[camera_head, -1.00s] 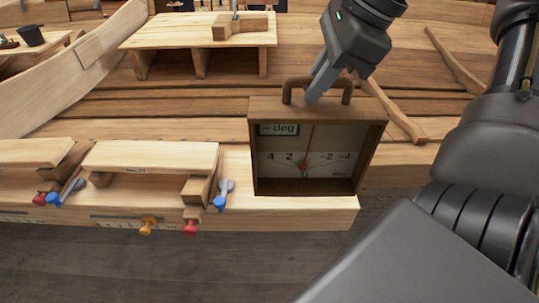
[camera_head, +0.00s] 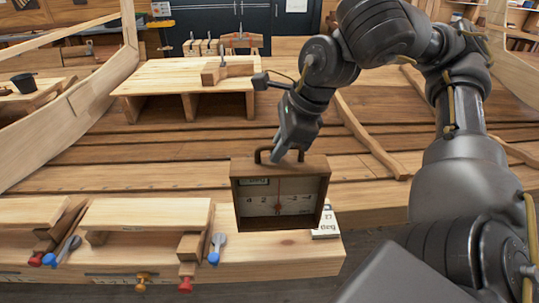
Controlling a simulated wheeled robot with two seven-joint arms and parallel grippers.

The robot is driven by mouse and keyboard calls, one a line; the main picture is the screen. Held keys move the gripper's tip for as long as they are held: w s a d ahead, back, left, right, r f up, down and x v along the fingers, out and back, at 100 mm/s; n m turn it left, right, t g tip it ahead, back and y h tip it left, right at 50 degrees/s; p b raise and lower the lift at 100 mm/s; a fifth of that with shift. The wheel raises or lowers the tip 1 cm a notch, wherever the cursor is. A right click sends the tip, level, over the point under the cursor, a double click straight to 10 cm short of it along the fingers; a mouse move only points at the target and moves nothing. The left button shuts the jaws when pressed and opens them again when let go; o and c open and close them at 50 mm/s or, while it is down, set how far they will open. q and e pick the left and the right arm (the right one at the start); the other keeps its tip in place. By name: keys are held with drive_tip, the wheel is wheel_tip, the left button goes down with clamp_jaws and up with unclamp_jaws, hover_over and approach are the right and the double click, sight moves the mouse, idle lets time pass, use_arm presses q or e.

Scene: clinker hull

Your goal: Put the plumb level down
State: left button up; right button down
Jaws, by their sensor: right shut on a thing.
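The plumb level (camera_head: 279,221) is a brown wooden box with an open front, a pale dial with numbers, a red needle and a handle on top. My right gripper (camera_head: 283,152) is shut on its handle from above. The level is slightly tilted in the picture, in front of the hull planks and above the light wooden beam (camera_head: 230,258). Whether its underside touches the beam cannot be told. My left gripper is not in view.
A small label card (camera_head: 326,225) lies on the beam right of the level. A raised plank (camera_head: 147,214) with blue, orange and red knobs stands left. A wooden bench (camera_head: 185,78) stands farther back. The beam ends on the right above dark floor.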

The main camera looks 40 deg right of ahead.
sight(279, 189)
drive_tip(key=w+d+f+p, duration=0.2)
drive_tip(key=w+f, duration=0.3)
drive_tip(key=f, duration=0.4)
drive_tip(key=shift+w+d+f, duration=0.25)
idle(0.4)
drive_tip(key=c, duration=1.9)
unclamp_jaws()
drive_tip(key=shift+f, duration=0.2)
drive_tip(key=o, duration=0.4)
drive_tip(key=shift+o, duration=0.2)
drive_tip(key=shift+r, duration=0.1)
